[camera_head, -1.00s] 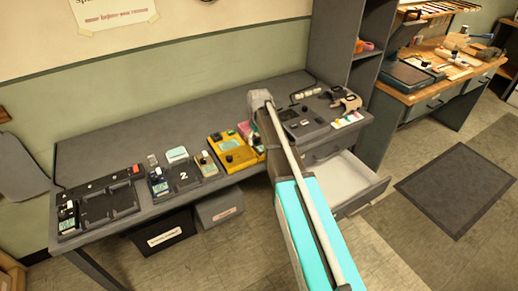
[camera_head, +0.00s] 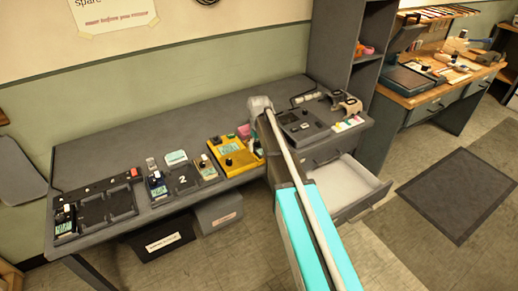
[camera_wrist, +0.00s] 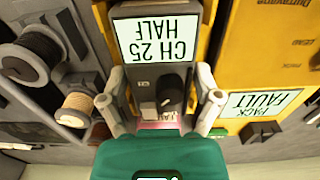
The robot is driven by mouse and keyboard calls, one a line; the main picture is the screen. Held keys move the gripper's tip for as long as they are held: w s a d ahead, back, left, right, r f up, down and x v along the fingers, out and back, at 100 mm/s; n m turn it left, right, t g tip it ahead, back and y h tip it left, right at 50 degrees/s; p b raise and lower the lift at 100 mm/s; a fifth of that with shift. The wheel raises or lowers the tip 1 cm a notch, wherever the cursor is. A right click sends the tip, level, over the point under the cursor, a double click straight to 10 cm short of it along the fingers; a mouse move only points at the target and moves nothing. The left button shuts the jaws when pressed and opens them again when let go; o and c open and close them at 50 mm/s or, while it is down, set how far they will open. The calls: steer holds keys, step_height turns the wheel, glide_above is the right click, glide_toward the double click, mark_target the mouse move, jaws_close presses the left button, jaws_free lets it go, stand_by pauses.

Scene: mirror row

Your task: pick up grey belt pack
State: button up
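The grey belt pack (camera_wrist: 153,75) is dark grey with a pale label reading "CH 25 HALF" upside down and a black knob. It sits in the middle of the wrist view, between my fingers. My gripper (camera_wrist: 163,112) is open, with one pale finger on each side of the pack's knob end; whether either finger touches it is not clear. In the head view my gripper (camera_head: 260,106) is over the desk, to the right of the yellow unit. There my arm hides most of the pack.
A yellow unit (camera_wrist: 262,55) with a "PACK FAULT" label stands close beside the pack. Spools (camera_wrist: 78,108) lie on the other side. A pink item (camera_head: 243,131) is close by. The grey desk (camera_head: 130,145) is clear at the back. An open drawer (camera_head: 347,183) sticks out below.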

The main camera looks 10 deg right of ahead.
steer(key=c, duration=0.7)
steer(key=shift+o, duration=0.2)
steer(key=shift+r, duration=0.15)
step_height(320, 180, up, 3)
steer(key=p, duration=0.3)
steer(key=s+r+p, duration=0.2)
steer(key=r+p, duration=0.1)
steer(key=s+r+p, duration=0.3)
steer(key=p, duration=0.1)
steer(key=shift+s+r, duration=0.25)
steer(key=shift+r, duration=0.05)
steer(key=s+r+p, duration=0.3)
steer(key=s, duration=0.5)
steer(key=shift+s, duration=0.25)
